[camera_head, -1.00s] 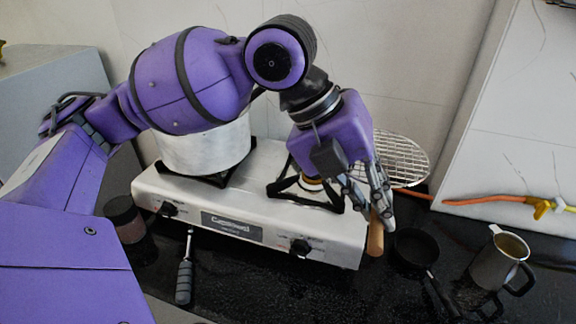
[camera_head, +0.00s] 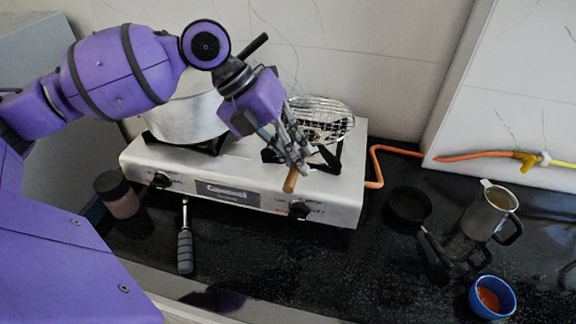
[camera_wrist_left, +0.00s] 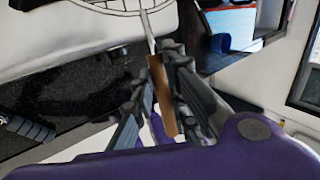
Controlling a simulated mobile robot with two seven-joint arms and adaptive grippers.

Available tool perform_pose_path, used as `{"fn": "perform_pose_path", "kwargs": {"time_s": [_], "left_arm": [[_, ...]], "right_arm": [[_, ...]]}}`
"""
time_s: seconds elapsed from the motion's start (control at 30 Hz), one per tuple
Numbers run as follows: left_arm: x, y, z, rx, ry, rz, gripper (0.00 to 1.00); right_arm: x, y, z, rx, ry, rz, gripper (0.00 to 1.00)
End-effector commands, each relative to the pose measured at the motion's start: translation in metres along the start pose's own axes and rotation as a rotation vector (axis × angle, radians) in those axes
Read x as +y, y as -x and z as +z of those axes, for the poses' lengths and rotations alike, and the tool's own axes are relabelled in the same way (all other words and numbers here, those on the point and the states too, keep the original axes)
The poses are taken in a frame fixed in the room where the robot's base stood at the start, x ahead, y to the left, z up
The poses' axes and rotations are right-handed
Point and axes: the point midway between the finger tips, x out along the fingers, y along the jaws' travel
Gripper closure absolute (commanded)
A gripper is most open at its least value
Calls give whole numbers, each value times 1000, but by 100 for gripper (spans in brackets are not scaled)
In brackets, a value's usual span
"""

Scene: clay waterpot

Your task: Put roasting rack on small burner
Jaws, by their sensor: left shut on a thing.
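The roasting rack (camera_head: 328,112) is a round wire grid with a wooden handle (camera_head: 290,181). My left gripper (camera_head: 293,155) is shut on the handle, and the grid lies over the small burner (camera_head: 327,152) at the right of the stove in the head view. I cannot tell whether the grid touches the burner's black supports. In the left wrist view the brown handle (camera_wrist_left: 163,98) sits between the fingers, with part of the wire grid at the top edge. My right gripper is not in view.
A large pot (camera_head: 187,118) stands on the stove's left burner. An orange hose (camera_head: 384,150) runs along the right. A small pan (camera_head: 408,207), a metal jug (camera_head: 489,211) and a blue bowl (camera_head: 492,297) stand on the counter. A dark-handled tool (camera_head: 185,248) and a jar (camera_head: 117,194) are in front.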

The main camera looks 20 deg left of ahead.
Motion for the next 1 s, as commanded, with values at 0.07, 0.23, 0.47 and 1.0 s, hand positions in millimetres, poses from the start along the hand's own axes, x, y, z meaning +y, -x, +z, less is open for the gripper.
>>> {"fn": "perform_pose_path", "kwargs": {"time_s": [0.07,0.23,0.47,1.0], "left_arm": [[11,-6,7,-1,2,1,100],[19,-11,14,-2,-2,-1,100],[37,-29,19,2,1,-1,100],[47,-44,19,-2,-2,0,81]], "right_arm": [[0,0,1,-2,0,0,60],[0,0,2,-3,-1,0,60],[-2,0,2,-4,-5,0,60],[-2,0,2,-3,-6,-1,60]]}}
